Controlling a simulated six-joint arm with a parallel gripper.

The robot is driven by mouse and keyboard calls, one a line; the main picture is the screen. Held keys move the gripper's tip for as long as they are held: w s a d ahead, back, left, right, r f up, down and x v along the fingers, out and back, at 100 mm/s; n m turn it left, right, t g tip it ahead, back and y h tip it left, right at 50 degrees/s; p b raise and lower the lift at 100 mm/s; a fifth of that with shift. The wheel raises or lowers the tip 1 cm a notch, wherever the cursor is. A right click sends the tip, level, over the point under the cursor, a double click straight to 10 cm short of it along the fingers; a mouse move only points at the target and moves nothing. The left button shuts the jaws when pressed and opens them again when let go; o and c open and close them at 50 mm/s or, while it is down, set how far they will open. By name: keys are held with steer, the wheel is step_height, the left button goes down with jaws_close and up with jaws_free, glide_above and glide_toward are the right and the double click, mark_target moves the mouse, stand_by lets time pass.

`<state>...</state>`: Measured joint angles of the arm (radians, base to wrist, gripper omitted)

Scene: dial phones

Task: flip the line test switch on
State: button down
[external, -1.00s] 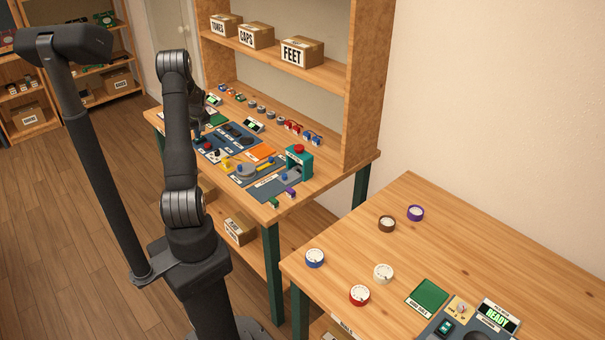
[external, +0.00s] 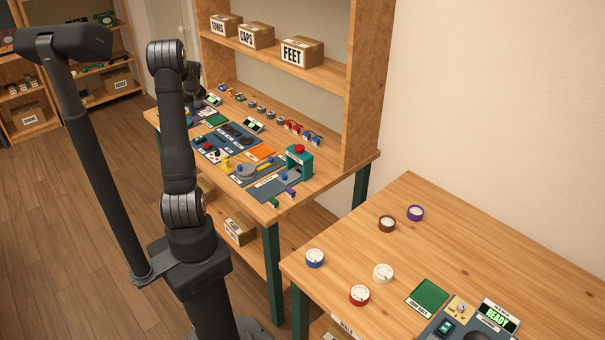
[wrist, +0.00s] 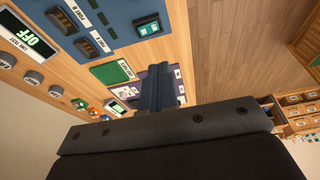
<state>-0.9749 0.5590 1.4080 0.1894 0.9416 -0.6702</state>
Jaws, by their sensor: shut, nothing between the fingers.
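A display with a green "OFF" reading (wrist: 30,39) sits at the upper left of the wrist view, with a small label that seems to say line test. A teal rocker switch (wrist: 147,27) is on the blue panel (wrist: 115,14) at the top of that view; its position is too small to tell. My gripper (wrist: 157,80) is shut and empty, pointing down over the bench beyond the green pad, apart from the rocker. In the external view my gripper is mostly hidden behind my own arm. The small display also shows on the bench there (external: 253,125).
Dark port blocks (wrist: 90,38) stand on the blue panel. A green pad (wrist: 113,72) and a purple panel (wrist: 163,82) lie near my gripper. Several knobs line the bench's back. A teal stand with a red button (external: 299,160) is at the bench's near end.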

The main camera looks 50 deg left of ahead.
steer(key=shift+w+r+t, duration=0.2)
steer(key=shift+w+t, duration=0.2)
steer(key=shift+w, duration=0.3)
steer(key=shift+f, duration=0.1)
glide_toward(201, 137)
steer(key=x, duration=0.5)
steer(key=shift+s+a+f, duration=0.15)
steer(key=shift+a, duration=0.15)
steer(key=shift+f, duration=0.55)
steer(key=shift+w, duration=0.2)
